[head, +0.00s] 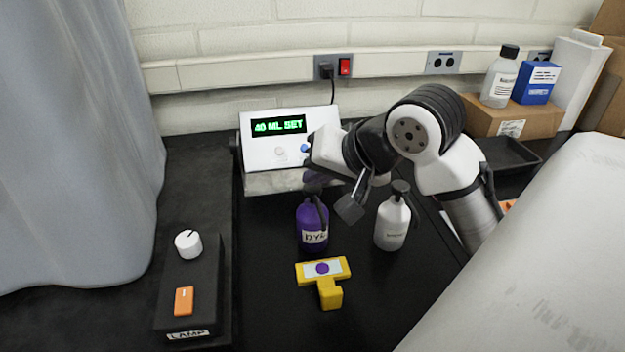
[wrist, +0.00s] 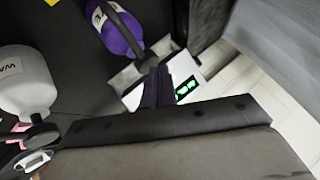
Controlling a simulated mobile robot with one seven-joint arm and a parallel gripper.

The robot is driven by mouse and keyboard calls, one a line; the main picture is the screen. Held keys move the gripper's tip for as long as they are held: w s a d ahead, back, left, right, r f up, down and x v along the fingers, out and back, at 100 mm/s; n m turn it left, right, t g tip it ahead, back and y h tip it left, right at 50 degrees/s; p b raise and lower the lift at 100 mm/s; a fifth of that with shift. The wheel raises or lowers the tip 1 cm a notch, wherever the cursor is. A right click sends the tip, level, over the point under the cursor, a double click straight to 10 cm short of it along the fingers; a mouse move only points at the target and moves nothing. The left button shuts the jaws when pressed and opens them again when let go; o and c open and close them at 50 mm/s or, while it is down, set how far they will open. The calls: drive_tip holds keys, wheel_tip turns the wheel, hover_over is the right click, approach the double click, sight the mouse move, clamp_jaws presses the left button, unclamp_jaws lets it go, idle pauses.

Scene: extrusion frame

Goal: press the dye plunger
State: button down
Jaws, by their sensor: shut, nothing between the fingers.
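The purple dye bottle (head: 312,228) stands upright on the black bench in the head view, its dark plunger (head: 313,188) on top. It also shows in the wrist view (wrist: 122,32) at the upper middle, tilted by the camera angle.
A white bottle (head: 392,225) with a dark pump stands close on the right. A control box (head: 280,152) reading "40 ML SET" is behind. A yellow T-shaped piece (head: 330,292) with a purple dot lies in front. A lamp switch box (head: 187,285) is at left, near a grey curtain (head: 75,140).

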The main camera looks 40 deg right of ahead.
sight(318, 190)
drive_tip(key=shift+r+p, duration=0.35)
drive_tip(key=shift+r, duration=0.35)
wheel_tip(318, 190, up, 5)
drive_tip(key=p, duration=0.4)
idle(0.7)
